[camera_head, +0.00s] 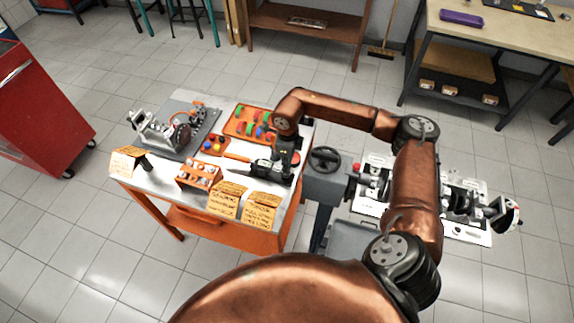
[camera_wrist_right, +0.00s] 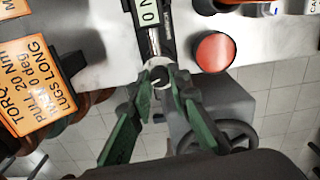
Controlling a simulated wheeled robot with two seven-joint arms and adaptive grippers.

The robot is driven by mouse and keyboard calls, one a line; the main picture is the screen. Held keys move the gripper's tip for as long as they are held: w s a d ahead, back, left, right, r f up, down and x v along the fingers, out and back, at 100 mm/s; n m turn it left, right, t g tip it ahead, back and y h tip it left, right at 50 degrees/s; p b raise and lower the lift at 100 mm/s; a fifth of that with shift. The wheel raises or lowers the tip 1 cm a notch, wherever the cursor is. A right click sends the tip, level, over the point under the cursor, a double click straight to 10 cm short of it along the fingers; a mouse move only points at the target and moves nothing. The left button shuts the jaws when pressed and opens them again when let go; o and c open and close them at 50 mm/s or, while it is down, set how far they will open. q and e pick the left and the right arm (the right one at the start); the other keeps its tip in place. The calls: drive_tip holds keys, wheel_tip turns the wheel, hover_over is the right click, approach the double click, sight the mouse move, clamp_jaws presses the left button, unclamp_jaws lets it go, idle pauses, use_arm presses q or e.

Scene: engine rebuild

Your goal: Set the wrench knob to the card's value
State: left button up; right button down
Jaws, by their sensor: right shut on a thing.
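The torque wrench (camera_head: 264,168) lies on the metal-topped bench, a dark tool near the right edge. In the right wrist view its display (camera_wrist_right: 149,12) stands sideways and shows characters that look like "0 N", cut off by the frame. The small round knob (camera_wrist_right: 160,76), with a white mark, is at the wrench's end. My right gripper (camera_wrist_right: 160,84) is shut on the knob, green fingers on either side. It also shows from above in the head view (camera_head: 284,166). The orange card (camera_wrist_right: 38,85) beside the wrench reads partly "20 Nm". It also stands at the bench's front (camera_head: 261,207). My left gripper is out of view.
A red round piece (camera_wrist_right: 213,52) stands close to the wrench. A handwheel (camera_head: 325,158) is just off the bench's right edge. The bench also holds a card (camera_head: 227,199), an orange parts box (camera_head: 198,177), a colored tray (camera_head: 250,123) and an engine part (camera_head: 160,130).

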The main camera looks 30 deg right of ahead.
drive_tip(key=c, duration=1.8)
unclamp_jaws()
drive_tip(key=shift+r, duration=0.1)
wheel_tip(320, 180, up, 12)
